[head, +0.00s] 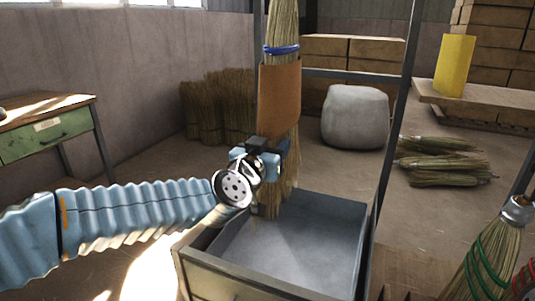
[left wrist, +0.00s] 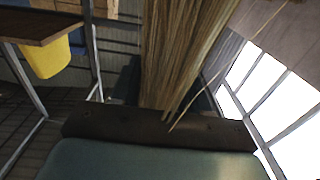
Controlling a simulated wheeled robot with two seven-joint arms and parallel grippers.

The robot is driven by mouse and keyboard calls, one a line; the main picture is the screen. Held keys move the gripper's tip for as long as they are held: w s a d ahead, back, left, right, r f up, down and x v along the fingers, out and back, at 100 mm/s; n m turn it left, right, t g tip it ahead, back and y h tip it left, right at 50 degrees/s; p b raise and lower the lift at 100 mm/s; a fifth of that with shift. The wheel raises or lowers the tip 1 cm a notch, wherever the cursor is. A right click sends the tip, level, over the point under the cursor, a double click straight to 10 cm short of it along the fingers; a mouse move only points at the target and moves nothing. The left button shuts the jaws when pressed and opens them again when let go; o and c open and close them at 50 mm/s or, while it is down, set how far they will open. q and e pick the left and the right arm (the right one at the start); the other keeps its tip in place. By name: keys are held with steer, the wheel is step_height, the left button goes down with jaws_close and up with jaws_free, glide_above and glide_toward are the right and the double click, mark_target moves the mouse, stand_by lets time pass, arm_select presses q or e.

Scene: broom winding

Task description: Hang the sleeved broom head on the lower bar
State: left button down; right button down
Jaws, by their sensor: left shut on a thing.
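The sleeved broom head (head: 281,35) stands upright in the middle of the head view, bristle ends down. A blue band circles it above a brown-orange sleeve (head: 279,92). My left gripper (head: 262,163) is shut on its lower bristles, below the sleeve. The bristles (left wrist: 185,50) also fill the middle of the left wrist view, above the dark jaw edge. A horizontal metal bar (head: 350,75), probably the lower bar, runs right from behind the sleeve to a post. I cannot tell whether they touch. My right gripper is not in view.
An open grey metal tray (head: 300,240) lies below the broom head. The frame's post (head: 398,120) rises at its right. Banded brooms (head: 490,250) stand at bottom right. Bristle bundles (head: 440,160), a pale sack (head: 355,117) and a green desk (head: 45,138) are farther back.

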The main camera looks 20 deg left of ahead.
arm_select(q)
steer(key=w+f+b, duration=0.2)
steer(key=w+b, duration=0.2)
steer(key=w, duration=0.6)
steer(key=shift+d+f, duration=0.15)
stand_by(0.4)
